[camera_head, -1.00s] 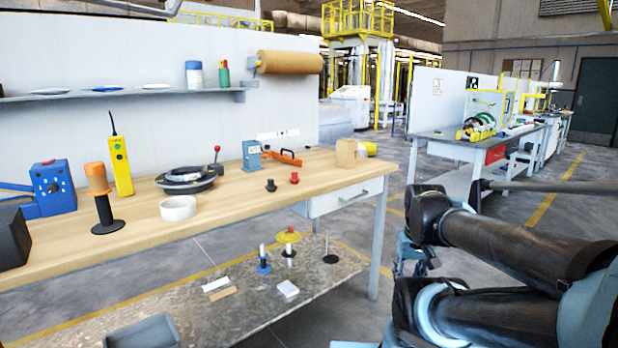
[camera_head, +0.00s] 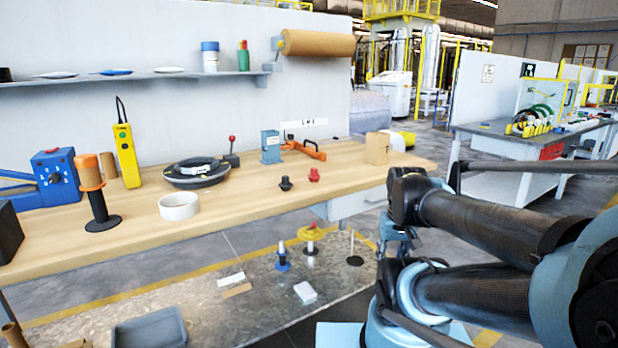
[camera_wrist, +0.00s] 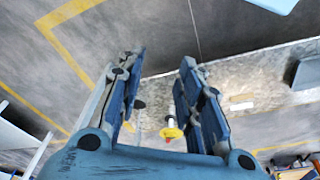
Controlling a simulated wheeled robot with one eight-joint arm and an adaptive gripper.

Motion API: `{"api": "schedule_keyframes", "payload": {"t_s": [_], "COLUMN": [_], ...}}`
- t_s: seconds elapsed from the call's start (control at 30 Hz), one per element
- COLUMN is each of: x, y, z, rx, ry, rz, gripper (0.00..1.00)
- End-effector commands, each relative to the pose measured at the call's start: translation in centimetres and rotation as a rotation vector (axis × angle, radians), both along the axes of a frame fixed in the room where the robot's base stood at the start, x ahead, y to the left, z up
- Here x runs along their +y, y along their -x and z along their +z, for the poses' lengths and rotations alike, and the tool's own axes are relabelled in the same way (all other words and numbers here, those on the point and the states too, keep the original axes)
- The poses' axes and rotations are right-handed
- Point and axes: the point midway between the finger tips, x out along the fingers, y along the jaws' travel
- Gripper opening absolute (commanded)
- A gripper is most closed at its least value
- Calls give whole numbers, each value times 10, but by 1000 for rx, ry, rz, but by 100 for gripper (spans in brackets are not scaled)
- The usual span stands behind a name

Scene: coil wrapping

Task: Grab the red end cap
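The red end cap (camera_head: 314,175) stands on the wooden bench top (camera_head: 240,215), right of the middle in the head view. A similar black cap (camera_head: 285,184) stands just left of it, apart from it. My gripper (camera_wrist: 160,62) is open and empty in the wrist view, with its two blue fingers spread over the floor and lower shelf. In the head view my gripper hangs off the bench's front right side, right of the red cap and partly hidden by my arm. I cannot make out the red cap in the wrist view.
A wooden block (camera_head: 377,148), an orange clamp (camera_head: 304,149) and a blue stand (camera_head: 271,147) are behind the caps. A white ring (camera_head: 179,206) and a black coil (camera_head: 196,173) lie to the left. Bench in front of the caps is clear. A lower shelf (camera_head: 200,298) holds small parts.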

Motion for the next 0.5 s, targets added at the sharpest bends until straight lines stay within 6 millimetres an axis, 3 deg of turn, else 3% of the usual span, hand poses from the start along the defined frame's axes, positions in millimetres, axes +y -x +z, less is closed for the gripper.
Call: {"api": "schedule_keyframes", "payload": {"t_s": [0.17,0.3,0.37,0.5], "x": [0,1,2,8], "y": [0,7,3,-20], "z": [0,8,15,49], "rx": [0,-10,-8,5], "ry": [0,2,4,16], "rz": [0,10,31,122], "gripper": [33,62,62,62]}}
